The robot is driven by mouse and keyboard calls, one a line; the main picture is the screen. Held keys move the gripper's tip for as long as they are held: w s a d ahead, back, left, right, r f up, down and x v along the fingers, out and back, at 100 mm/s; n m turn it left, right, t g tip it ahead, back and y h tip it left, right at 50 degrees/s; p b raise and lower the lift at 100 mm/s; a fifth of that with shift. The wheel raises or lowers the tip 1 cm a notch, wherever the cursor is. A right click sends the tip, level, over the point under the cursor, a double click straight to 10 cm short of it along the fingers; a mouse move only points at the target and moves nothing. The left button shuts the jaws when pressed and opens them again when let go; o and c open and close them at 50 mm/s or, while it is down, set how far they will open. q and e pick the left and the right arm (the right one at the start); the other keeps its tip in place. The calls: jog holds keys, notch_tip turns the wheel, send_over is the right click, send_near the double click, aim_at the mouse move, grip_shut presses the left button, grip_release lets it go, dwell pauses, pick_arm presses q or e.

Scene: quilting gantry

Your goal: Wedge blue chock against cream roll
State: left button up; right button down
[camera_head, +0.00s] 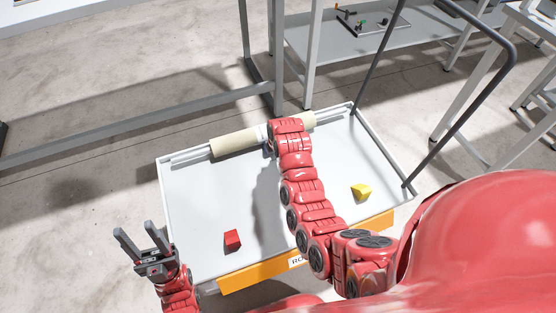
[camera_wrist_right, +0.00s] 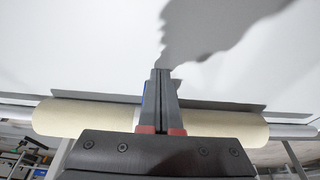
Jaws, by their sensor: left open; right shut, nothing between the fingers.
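The cream roll (camera_head: 236,143) lies across the far end of the white tray-topped cart, its middle hidden by my right arm. It also spans the right wrist view (camera_wrist_right: 80,117). My right gripper (camera_wrist_right: 161,72) is shut and empty over the roll's middle; my arm hides its fingers in the head view. A thin blue sliver (camera_wrist_right: 145,88), likely the blue chock, shows just left of the fingers, mostly hidden by them. I cannot tell whether it touches the roll. My left gripper (camera_head: 136,234) is open and empty outside the cart's near left corner.
A red block (camera_head: 232,239) sits near the tray's front left and a yellow chock (camera_head: 361,192) at its right. The tray has a raised rim (camera_head: 165,195). A dark handle rail (camera_head: 467,115) rises at the right. Grey frame posts stand behind; the tray's left half is mostly clear.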

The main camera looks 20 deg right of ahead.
jog(key=shift+w, duration=0.75)
